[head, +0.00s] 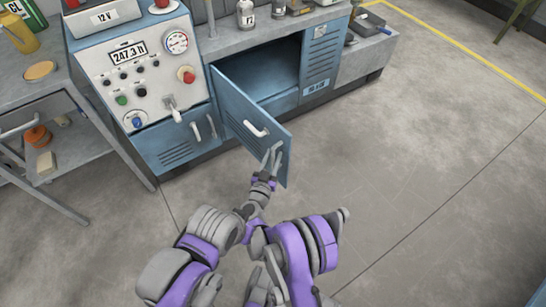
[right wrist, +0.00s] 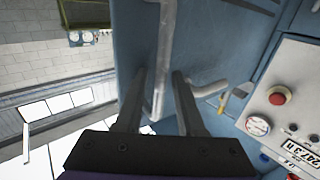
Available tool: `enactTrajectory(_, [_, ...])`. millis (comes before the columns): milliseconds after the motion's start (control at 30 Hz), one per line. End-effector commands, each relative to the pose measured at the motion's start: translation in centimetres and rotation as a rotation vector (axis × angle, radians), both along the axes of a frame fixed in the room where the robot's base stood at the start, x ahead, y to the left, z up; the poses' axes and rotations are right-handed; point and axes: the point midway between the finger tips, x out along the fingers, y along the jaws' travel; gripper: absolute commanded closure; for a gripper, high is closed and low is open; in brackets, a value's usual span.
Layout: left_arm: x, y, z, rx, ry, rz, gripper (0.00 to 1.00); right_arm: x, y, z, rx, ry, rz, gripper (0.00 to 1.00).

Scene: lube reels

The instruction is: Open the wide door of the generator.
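The generator's wide blue door (head: 238,112) stands ajar, swung out from its left side, with a dark open compartment (head: 275,82) behind it. A white handle (head: 256,129) is on its outer face. My right gripper (head: 272,158) is at the door's free right edge, below and right of the handle. In the right wrist view, the right gripper (right wrist: 160,105) has its fingers apart, with a pale strip (right wrist: 164,55) between them. I cannot tell whether either finger touches it. The left gripper does not show.
The control panel (head: 140,75) with a gauge and red button is left of the door. A narrower blue door (head: 165,145) is below it. A grey metal cart (head: 75,150) stands at left. The floor (head: 420,170) to the right is clear.

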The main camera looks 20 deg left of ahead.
Motion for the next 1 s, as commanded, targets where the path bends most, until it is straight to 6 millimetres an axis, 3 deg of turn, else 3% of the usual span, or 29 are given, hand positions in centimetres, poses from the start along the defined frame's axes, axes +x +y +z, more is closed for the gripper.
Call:
enactTrajectory(433, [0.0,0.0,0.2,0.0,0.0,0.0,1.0,-0.9,0.0,0.0,0.002,0.0,0.001,0.53])
enactTrajectory(800, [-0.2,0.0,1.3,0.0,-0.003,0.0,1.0,-7.8,-0.9,0.1,0.001,0.0,0.003,0.53])
enactTrajectory(1000, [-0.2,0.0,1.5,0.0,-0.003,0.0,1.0,-10.2,-1.3,0.0,0.001,0.0,0.001,0.53])
